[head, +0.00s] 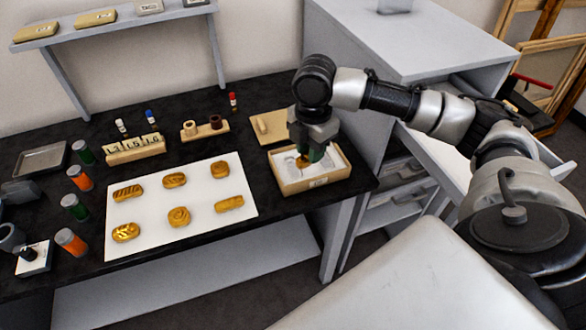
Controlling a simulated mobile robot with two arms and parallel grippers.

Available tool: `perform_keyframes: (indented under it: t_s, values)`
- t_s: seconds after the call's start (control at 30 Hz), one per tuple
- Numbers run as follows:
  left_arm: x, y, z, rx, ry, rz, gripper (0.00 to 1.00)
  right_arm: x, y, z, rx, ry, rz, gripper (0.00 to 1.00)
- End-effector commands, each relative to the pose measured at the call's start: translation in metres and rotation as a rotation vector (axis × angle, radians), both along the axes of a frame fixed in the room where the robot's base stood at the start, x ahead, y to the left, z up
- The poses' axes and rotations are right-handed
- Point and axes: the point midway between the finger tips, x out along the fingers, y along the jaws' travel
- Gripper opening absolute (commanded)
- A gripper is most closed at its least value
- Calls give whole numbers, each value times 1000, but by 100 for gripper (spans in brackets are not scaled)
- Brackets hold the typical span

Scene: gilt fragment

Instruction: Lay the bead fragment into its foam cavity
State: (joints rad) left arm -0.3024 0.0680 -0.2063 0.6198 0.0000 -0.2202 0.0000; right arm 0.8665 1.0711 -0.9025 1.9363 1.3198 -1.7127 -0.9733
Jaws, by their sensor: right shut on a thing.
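My right gripper (311,152) points down over a wooden box (318,184) with a pale foam insert (333,164). It is shut on a small gold fragment (303,162), at the level of the foam or just above it. The fingers hide much of the fragment and the cavity, so I cannot tell whether the fragment touches the foam. My left gripper is not in view.
A white sheet (150,218) left of the box bears several gold fragments (179,216). A wooden lid (270,127) lies behind the box. Orange and green cylinders (71,242) stand along the left. A grey cabinet (420,45) stands at the right.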

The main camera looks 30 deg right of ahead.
Motion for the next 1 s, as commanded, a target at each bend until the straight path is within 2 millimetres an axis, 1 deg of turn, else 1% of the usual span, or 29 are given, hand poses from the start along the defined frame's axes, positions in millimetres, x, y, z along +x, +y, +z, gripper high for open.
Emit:
perform_keyframes:
  t_s: [0.03,0.3,0.4,0.5,0.6,0.67,0.77,0.87,1.0]
  values:
    - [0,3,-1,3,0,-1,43,0,-11,-2,0,-2,102,4]
    - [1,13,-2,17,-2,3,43,2,-59,-6,5,-25,708,4]
    - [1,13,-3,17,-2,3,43,2,-74,-7,3,-32,894,4]
    - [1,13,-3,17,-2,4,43,1,-85,-7,0,-35,1037,4]
    - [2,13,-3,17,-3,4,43,1,-92,-6,-2,-38,1131,4]
    - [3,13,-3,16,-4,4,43,1,-94,-7,-3,-40,1164,4]
    - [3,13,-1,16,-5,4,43,7,-89,-11,1,-42,1193,4]
    - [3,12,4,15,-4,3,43,20,-74,-20,2,-43,1199,4]
    - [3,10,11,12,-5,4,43,43,-52,-40,3,-41,1195,4]
